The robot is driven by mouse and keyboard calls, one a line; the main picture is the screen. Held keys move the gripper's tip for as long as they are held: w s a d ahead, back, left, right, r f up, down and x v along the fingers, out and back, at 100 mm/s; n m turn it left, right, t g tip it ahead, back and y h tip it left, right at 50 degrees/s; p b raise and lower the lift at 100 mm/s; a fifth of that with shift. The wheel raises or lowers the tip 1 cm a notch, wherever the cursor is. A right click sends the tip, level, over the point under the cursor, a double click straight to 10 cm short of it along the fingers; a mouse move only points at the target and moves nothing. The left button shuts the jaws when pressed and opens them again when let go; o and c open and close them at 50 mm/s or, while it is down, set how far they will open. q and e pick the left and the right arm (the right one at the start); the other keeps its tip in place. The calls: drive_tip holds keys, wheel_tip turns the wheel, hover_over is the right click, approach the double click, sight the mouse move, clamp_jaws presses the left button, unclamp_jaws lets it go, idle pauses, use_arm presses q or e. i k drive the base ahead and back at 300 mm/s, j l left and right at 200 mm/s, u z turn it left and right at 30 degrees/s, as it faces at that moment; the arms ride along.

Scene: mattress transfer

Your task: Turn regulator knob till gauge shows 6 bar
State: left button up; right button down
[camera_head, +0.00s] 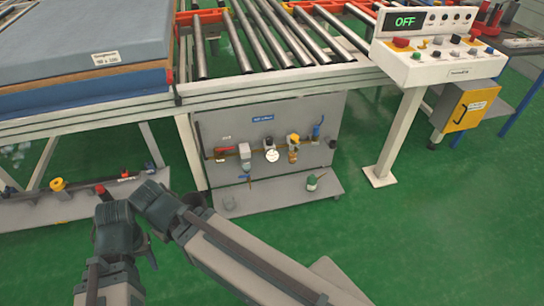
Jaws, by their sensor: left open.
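A grey panel (220,120) under the roller conveyor carries a row of air fittings. A round white gauge (272,156) sits mid-row; its needle and scale are too small to read. A small dark-topped fitting, which looks like the regulator knob (268,142), is right above the gauge. A grey-white fitting (245,151) is to its left and a yellow-topped fitting (293,140) to its right. My left gripper (196,204) is low in front of the panel, partly hidden by my arm, open and apart from the knob. My right gripper is not in view.
A red-handled valve (224,149) and a blue fitting (317,130) sit at the row's ends. A green-and-white bottle (312,182) stands on the lower shelf (270,195). A conveyor leg (190,150) is left of the panel. A control console (440,62) reads OFF.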

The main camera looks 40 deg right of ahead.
sight(269, 141)
drive_tip(key=z, duration=1.4)
